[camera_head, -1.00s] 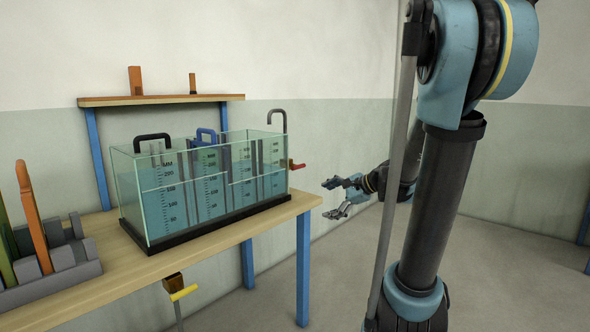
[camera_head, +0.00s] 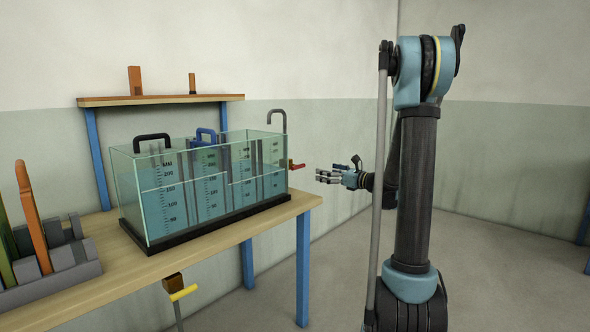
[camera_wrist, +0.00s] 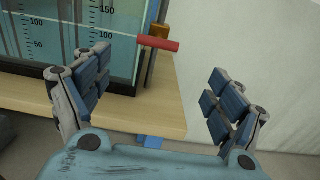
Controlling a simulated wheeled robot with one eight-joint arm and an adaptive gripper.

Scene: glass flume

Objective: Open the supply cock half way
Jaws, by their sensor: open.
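The glass flume (camera_head: 205,185) stands on the bench, part filled with water and marked with scales. A cock with a red lever (camera_head: 298,166) sticks out at its right end, below a grey bent pipe (camera_head: 284,118). In the wrist view the red lever (camera_wrist: 158,43) lies roughly level in the picture, beyond the fingers and above the gap between them. My gripper (camera_head: 320,176) is right of the lever, apart from it. In the wrist view my gripper (camera_wrist: 155,100) is open and empty. A yellow-handled cock (camera_head: 183,293) is under the bench; I cannot tell which is the supply.
The flume holds a black-handled gate (camera_head: 153,137) and a blue-handled gate (camera_head: 205,133). A grey rack (camera_head: 50,277) with coloured pieces is on the bench (camera_head: 185,248) at left. A shelf (camera_head: 160,100) is behind.

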